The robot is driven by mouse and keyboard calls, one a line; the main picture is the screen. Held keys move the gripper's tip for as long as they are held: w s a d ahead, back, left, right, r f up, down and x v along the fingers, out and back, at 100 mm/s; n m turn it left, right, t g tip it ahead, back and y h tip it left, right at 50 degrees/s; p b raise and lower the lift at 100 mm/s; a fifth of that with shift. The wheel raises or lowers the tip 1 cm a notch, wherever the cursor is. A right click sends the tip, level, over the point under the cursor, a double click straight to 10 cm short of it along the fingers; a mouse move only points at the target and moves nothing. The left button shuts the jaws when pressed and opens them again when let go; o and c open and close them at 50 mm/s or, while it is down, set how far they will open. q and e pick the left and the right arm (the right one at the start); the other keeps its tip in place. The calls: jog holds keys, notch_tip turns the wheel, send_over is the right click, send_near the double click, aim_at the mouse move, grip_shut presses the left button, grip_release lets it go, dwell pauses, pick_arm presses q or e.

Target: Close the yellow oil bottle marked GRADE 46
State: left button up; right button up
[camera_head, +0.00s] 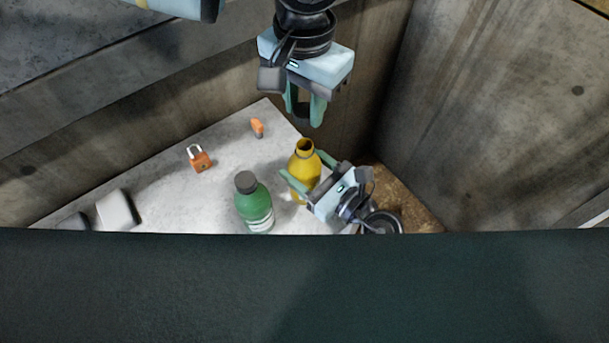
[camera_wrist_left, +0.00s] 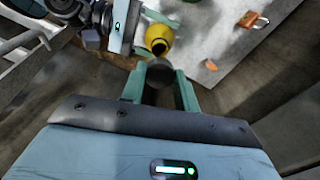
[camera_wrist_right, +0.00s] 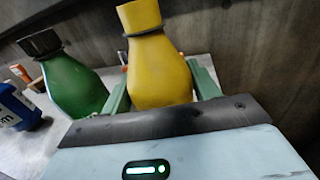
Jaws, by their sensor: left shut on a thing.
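The yellow oil bottle (camera_head: 304,173) stands upright on the pale slab with its neck bare; no GRADE 46 label is readable. My right gripper (camera_head: 301,163) has its fingers on either side of the bottle's body. The bottle also fills the middle of the right wrist view (camera_wrist_right: 158,70); whether the fingers press on it I cannot tell. My left gripper (camera_head: 303,110) is above and behind the bottle, apart from it, pointing down. In the left wrist view it is shut on a small dark round cap (camera_wrist_left: 160,73), with the bottle (camera_wrist_left: 158,38) beyond it.
A green bottle (camera_head: 254,205) with a dark cap stands left of the yellow one. An orange padlock (camera_head: 200,160) and a small orange piece (camera_head: 257,127) lie farther back. A blue container (camera_wrist_right: 17,108) shows in the right wrist view. Concrete walls (camera_head: 480,110) enclose the slab (camera_head: 165,190).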

aim_at(305, 126)
pick_arm(q)
jog(key=shift+f, duration=0.1)
pick_arm(e)
jog(key=c, duration=0.7)
pick_arm(q)
jog(key=shift+f, duration=2.45)
pick_arm(e)
jog(key=shift+c, duration=0.2)
pick_arm(q)
jog(key=shift+f, duration=0.15)
jog(key=shift+f, duration=0.7)
jog(key=shift+f, duration=0.55)
